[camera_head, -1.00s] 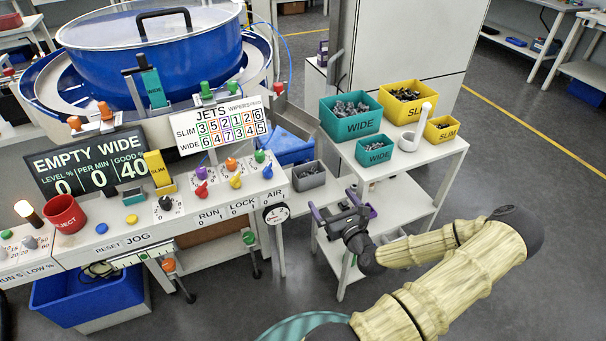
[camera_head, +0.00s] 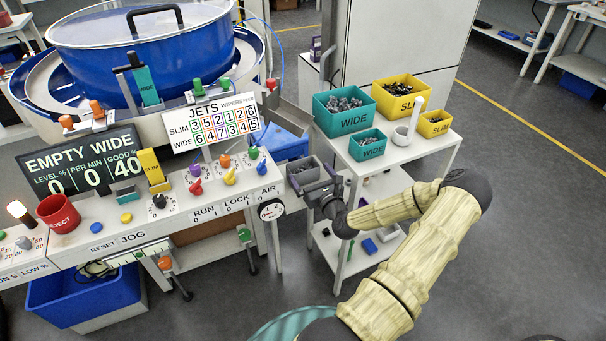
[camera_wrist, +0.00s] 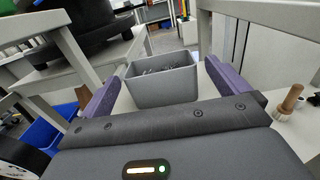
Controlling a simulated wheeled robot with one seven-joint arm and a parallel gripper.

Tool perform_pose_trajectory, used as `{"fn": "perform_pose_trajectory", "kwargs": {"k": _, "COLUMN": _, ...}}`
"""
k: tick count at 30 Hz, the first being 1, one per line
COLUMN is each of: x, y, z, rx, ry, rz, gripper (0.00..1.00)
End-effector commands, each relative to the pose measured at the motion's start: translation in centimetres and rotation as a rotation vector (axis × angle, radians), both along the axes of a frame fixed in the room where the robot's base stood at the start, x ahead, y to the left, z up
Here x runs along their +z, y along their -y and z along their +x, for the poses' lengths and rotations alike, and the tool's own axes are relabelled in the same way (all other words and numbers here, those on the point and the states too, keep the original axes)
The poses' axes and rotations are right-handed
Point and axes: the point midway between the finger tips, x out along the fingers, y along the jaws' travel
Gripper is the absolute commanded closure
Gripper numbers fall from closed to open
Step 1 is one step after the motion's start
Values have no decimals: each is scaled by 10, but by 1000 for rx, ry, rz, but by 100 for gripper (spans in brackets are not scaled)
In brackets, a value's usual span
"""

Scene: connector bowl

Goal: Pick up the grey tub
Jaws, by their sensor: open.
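The grey tub (camera_head: 302,171) is a small open box with small parts in it. It sits upright on a pale ledge at the right end of the machine bench. It also shows in the wrist view (camera_wrist: 165,87), straight ahead, in line with the gap between my purple fingers. My gripper (camera_head: 313,180) is open and empty, close in front of the tub on its near right side. A space shows on each side of the tub between the fingers in the wrist view. The gripper partly hides the tub's lower front in the head view.
A white cart (camera_head: 424,153) to the right holds teal WIDE bins (camera_head: 350,122), yellow SLIM bins (camera_head: 408,107) and a white mortar-like cup (camera_head: 402,136). A round gauge (camera_head: 271,210) is left of my gripper. A blue tray (camera_head: 285,147) lies behind the tub.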

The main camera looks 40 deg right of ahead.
Motion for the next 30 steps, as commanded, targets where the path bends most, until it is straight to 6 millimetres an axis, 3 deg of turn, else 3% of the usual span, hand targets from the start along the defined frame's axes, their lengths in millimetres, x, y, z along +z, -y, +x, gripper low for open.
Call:
{"fn": "perform_pose_trajectory", "kwargs": {"k": 5, "x": 0, "y": 5, "z": 20, "rx": 1, "ry": 1, "rz": -1, "gripper": 0}}
{"fn": "perform_pose_trajectory", "kwargs": {"k": 17, "x": 0, "y": 5, "z": 25, "rx": 0, "ry": 0, "rz": 0, "gripper": 0}}
{"fn": "perform_pose_trajectory", "kwargs": {"k": 25, "x": -2, "y": 11, "z": 61, "rx": 2, "ry": 1, "rz": -2, "gripper": 0}}
{"fn": "perform_pose_trajectory", "kwargs": {"k": 30, "x": -2, "y": 15, "z": 73, "rx": 0, "ry": 1, "rz": -1, "gripper": 0}}
